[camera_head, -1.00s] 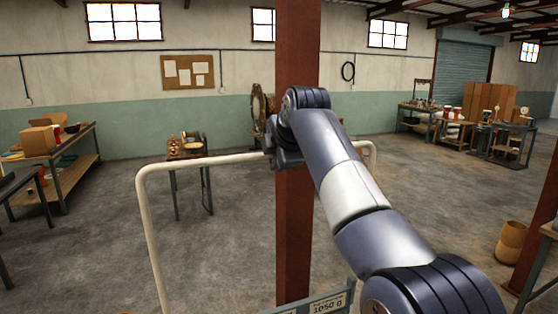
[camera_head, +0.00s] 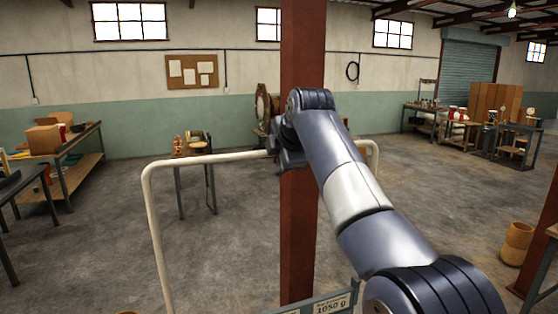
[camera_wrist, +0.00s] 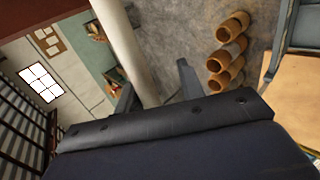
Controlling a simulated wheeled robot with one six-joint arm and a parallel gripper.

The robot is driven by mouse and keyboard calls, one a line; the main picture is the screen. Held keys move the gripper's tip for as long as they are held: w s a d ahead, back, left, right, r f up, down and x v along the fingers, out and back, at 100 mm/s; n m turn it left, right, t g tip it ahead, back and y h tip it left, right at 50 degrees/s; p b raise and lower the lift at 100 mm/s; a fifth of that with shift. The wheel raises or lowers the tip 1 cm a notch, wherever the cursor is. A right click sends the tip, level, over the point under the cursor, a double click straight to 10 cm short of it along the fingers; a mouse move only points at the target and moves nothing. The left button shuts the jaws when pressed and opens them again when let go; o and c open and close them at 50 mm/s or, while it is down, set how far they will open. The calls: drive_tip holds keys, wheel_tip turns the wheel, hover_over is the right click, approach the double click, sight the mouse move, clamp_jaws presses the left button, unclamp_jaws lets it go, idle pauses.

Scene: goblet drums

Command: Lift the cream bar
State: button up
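The cream bar (camera_head: 215,159) is a rail with a rounded corner and an upright leg at left in the head view. It runs across in front of a red-brown column and shows again right of my arm. My gripper (camera_head: 288,160) is at the middle of the bar, partly hidden by my wrist. In the wrist view the bar (camera_wrist: 124,50) runs down between the two spread fingers of my gripper (camera_wrist: 156,88). The fingers look open and apart from it; its lower end is hidden behind my gripper body.
The red column (camera_head: 298,215) stands close behind my gripper. A small table (camera_head: 191,156) stands beyond the bar, and a workbench (camera_head: 68,168) at left. Wooden drum shells (camera_head: 517,242) stand at right. Much floor is clear.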

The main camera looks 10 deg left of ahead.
drive_tip(key=v, duration=1.1)
drive_tip(key=shift+b, duration=0.45)
drive_tip(key=shift+f, duration=0.15)
drive_tip(key=p+x, duration=0.1)
drive_tip(key=x, duration=0.9)
drive_tip(key=shift+w+a+f, duration=0.1)
drive_tip(key=shift+w+a, duration=0.05)
drive_tip(key=shift+w, duration=0.1)
drive_tip(key=shift+s, duration=0.3)
drive_tip(key=shift+w, duration=0.1)
